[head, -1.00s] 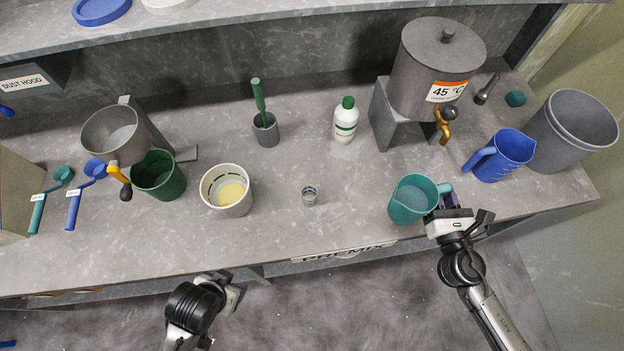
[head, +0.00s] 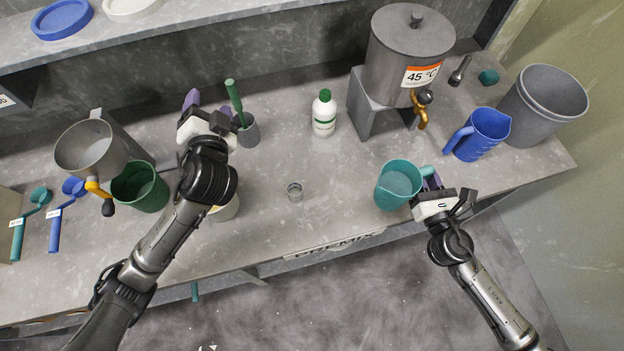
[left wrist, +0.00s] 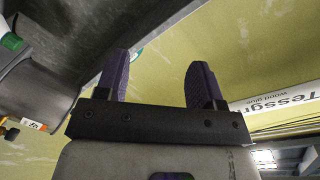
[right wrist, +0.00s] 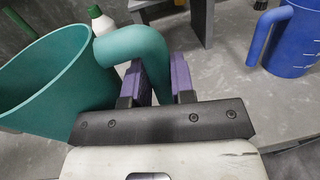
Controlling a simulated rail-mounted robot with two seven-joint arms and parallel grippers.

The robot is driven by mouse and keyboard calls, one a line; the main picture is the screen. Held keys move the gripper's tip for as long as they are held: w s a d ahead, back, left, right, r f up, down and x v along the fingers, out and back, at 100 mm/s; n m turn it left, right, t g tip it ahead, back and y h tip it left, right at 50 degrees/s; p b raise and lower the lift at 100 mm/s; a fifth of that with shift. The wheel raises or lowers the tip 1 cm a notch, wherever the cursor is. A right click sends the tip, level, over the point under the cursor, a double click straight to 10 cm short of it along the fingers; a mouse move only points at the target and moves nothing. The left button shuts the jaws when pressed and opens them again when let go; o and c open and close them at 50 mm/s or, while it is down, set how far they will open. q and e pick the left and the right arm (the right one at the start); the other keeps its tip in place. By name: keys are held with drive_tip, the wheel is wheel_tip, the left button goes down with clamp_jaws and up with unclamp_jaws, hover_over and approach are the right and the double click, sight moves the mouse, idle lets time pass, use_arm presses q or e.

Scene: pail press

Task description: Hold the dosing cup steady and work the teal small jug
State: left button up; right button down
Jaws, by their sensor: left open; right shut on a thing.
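The teal small jug (head: 398,186) stands upright at the front right of the bench. My right gripper (head: 432,182) is shut on its handle, which shows between the purple fingers in the right wrist view (right wrist: 158,82). My left gripper (head: 207,112) is open and empty, raised over the bench left of the cup. In the left wrist view its purple fingers (left wrist: 158,82) are spread with nothing between them.
A white bottle with a green cap (head: 324,114) stands behind the cup. A grey holder (head: 248,131) has a green-handled tool. The green pail (head: 140,187), grey urn (head: 408,50), blue jug (head: 478,135) and grey bin (head: 543,105) stand around.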

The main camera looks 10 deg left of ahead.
use_arm(q)
wheel_tip(320, 180, up, 5)
drive_tip(key=w+d+m+t+h, duration=0.2)
drive_tip(key=w+m+t, duration=0.1)
drive_tip(key=m+t, duration=0.2)
drive_tip(key=m+g+h, duration=1.3)
drive_tip(key=m+g, duration=0.3)
drive_tip(key=m, duration=1.9)
hover_over(293, 193)
drive_tip(key=w, duration=0.3)
wheel_tip(293, 193, down, 23)
drive_tip(key=shift+w+a+f, duration=0.1)
drive_tip(key=shift+w+a, duration=0.05)
drive_tip(key=s+a+f+y, duration=0.1)
drive_tip(key=s+a+f+m+g+y, duration=0.1)
drive_tip(key=f, duration=0.1)
drive_tip(key=a+f+m+g+y, duration=0.1)
drive_tip(key=shift+s+a+f, duration=0.15)
drive_tip(key=shift+s+f, duration=0.05)
drive_tip(key=shift+s, duration=0.2)
drive_tip(key=shift+s+a+f+m+g+y, duration=0.1)
drive_tip(key=shift+s+f+m+g+y, duration=0.25)
drive_tip(key=shift+f+m+g+y, duration=0.3)
drive_tip(key=shift+x, duration=3.55)
drive_tip(key=shift+w, duration=0.1)
drive_tip(key=c, duration=1)
